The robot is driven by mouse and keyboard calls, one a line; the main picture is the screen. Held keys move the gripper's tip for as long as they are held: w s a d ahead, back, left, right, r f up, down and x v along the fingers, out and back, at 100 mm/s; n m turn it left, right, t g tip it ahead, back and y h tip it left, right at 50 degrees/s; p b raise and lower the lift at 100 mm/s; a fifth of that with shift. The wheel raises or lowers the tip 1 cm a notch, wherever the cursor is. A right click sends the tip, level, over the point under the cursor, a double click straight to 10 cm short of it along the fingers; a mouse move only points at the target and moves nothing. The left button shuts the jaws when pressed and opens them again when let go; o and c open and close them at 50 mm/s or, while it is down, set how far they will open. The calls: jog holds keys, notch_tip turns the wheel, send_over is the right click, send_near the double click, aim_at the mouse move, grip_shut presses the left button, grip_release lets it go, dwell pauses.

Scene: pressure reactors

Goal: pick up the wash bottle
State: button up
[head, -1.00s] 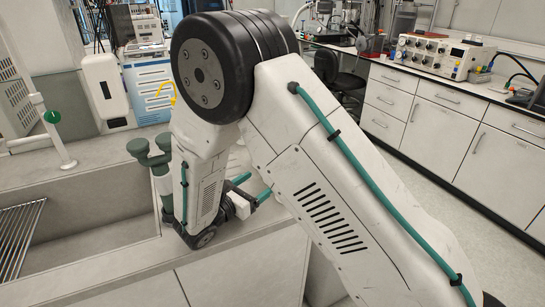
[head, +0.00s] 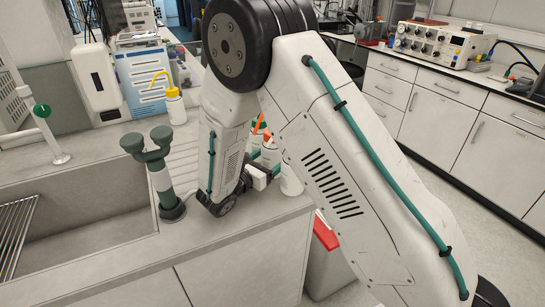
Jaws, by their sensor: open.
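A white wash bottle with a yellow cap and bent yellow spout (head: 174,106) stands upright on the counter at the back, left of my arm. Behind my forearm are more white bottles (head: 290,182), partly hidden, with orange spout parts (head: 259,124) showing above. My gripper (head: 268,160) is low over the counter, close to these bottles and mostly covered by my own arm. It is open. I cannot tell whether a bottle stands between its fingers or beside them. The yellow-capped bottle is well apart from the gripper.
A green-grey double-headed fixture (head: 160,180) stands on the counter left of my arm, beside the sink (head: 90,222). A green-knobbed tap (head: 50,135) is at the left. A bin with a red lid (head: 325,232) is below the counter's right end.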

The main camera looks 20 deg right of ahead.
jog(key=shift+w+d, duration=0.1)
jog(key=shift+d, duration=0.1)
jog(key=c, duration=0.5)
jog(key=shift+r, duration=0.1)
